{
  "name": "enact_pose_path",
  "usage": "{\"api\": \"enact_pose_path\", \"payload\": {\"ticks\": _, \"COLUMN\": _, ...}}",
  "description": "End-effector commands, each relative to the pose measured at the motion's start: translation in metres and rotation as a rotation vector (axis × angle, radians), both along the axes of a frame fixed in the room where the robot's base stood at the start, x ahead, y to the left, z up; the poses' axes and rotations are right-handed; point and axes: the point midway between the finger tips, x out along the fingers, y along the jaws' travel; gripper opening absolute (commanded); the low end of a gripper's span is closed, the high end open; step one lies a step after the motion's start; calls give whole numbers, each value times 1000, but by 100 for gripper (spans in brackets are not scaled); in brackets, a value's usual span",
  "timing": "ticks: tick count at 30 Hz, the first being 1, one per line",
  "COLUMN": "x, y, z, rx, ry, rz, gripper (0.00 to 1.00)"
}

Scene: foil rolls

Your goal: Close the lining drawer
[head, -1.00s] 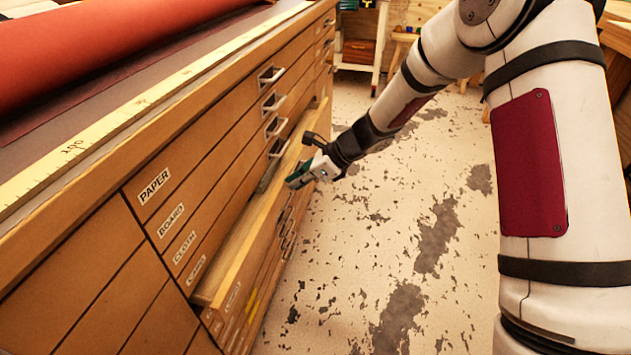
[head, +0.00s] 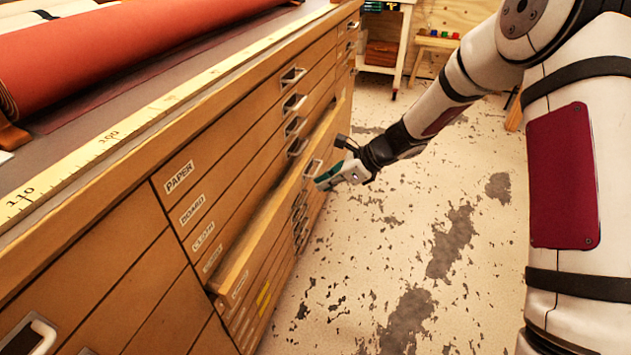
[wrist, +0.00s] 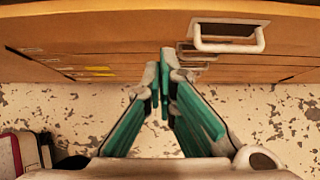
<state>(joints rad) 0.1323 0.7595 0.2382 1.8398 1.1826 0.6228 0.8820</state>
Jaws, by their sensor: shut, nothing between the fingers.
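A wooden flat-file cabinet (head: 120,215) has one drawer (head: 283,222) standing partly out, below the ones labelled PAPER, BOARD and CLOTH. The label on its front (head: 240,284) is too small to read surely. Its pale handle (head: 313,168) is on the front, and a handle on the front also shows in the wrist view (wrist: 228,46). My gripper (head: 322,181) is shut and empty, at the outer face of this drawer. In the wrist view its fingertips (wrist: 165,58) meet close to the drawer front, left of the handle. Whether they touch it is unclear.
The other drawers appear shut. A red roll (head: 130,60) and a yellow ruler (head: 130,135) lie on the cabinet top. The speckled floor (head: 400,250) beside the cabinet is clear. A white cart (head: 402,45) stands at the back.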

Motion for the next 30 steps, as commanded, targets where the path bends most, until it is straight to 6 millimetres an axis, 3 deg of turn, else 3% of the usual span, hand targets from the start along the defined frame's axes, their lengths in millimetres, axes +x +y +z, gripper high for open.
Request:
{"api": "enact_pose_path", "payload": {"ticks": 1, "x": -2, "y": -8, "z": 15, "rx": 0, "ry": -4, "rz": -2, "gripper": 0}}
{"api": "enact_pose_path", "payload": {"ticks": 6, "x": -11, "y": -33, "z": 42, "rx": 0, "ry": -3, "rz": -1, "gripper": 0}}
{"api": "enact_pose_path", "payload": {"ticks": 17, "x": -22, "y": -61, "z": 69, "rx": 1, "ry": 0, "rz": 1, "gripper": 0}}
{"api": "enact_pose_path", "payload": {"ticks": 20, "x": -40, "y": -57, "z": 67, "rx": 5, "ry": 2, "rz": 11, "gripper": 0}}
{"api": "enact_pose_path", "payload": {"ticks": 27, "x": -102, "y": -46, "z": 64, "rx": 39, "ry": -10, "rz": 9, "gripper": 0}}
{"api": "enact_pose_path", "payload": {"ticks": 30, "x": -112, "y": -43, "z": 64, "rx": 49, "ry": -16, "rz": 2, "gripper": 0}}
